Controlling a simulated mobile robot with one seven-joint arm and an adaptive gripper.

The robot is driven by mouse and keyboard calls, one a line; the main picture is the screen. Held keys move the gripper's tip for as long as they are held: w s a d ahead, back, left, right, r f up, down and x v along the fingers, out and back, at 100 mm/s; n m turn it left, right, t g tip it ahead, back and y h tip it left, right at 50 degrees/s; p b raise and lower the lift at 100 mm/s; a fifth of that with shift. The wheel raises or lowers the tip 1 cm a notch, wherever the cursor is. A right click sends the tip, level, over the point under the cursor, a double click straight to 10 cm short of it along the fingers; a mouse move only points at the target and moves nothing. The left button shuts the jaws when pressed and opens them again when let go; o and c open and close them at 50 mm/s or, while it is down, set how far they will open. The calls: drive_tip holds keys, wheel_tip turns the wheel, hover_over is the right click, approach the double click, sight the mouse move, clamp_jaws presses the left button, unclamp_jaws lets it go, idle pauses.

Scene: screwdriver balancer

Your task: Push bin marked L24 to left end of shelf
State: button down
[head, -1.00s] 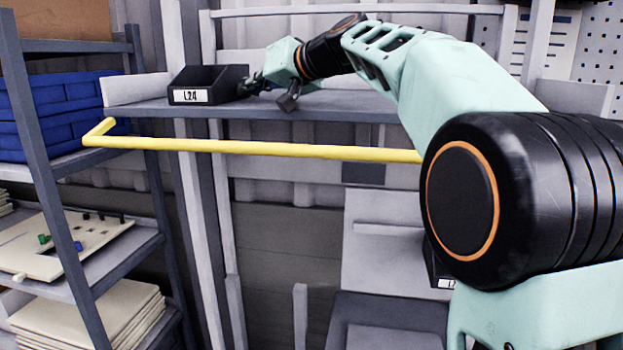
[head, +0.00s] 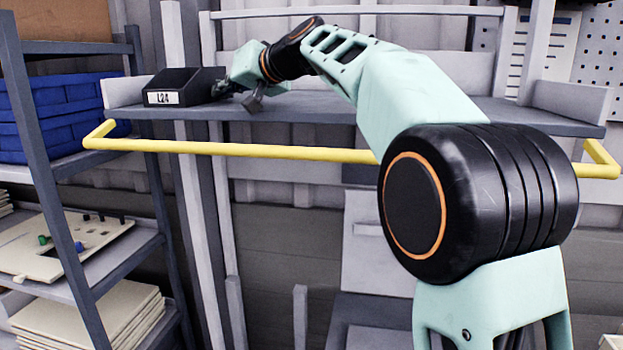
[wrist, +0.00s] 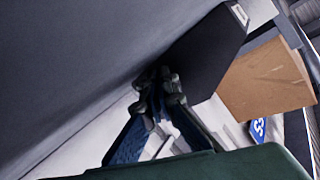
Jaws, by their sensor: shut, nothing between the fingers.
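The black open bin marked L24 (head: 185,84) stands upright near the left end of the grey shelf (head: 330,106). Its white label faces front. A short strip of bare shelf shows between the bin and the pale left end panel (head: 121,92). My gripper (head: 225,90) is shut and empty, low over the shelf at the bin's right side. In the wrist view my closed fingertips (wrist: 170,82) are against or very near the bin's dark side (wrist: 203,55); exact contact is hard to tell.
A yellow rail (head: 240,149) runs along the front below the shelf. A rack with blue bins (head: 70,100) stands to the left. The shelf right of my gripper looks clear, up to a pale right end panel (head: 570,104). A brown box (wrist: 265,80) shows in the wrist view.

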sight(209, 90)
drive_tip(key=shift+w+a, duration=0.15)
drive_tip(key=shift+a, duration=0.65)
drive_tip(key=shift+w+a, duration=0.15)
drive_tip(key=shift+a, duration=0.6)
drive_tip(key=shift+s+d+r, duration=0.15)
drive_tip(key=shift+d+r, duration=0.35)
drive_tip(key=shift+d, duration=0.3)
drive_tip(key=shift+s+d+r, duration=0.15)
drive_tip(key=shift+d+r, duration=0.35)
drive_tip(key=shift+d, duration=0.25)
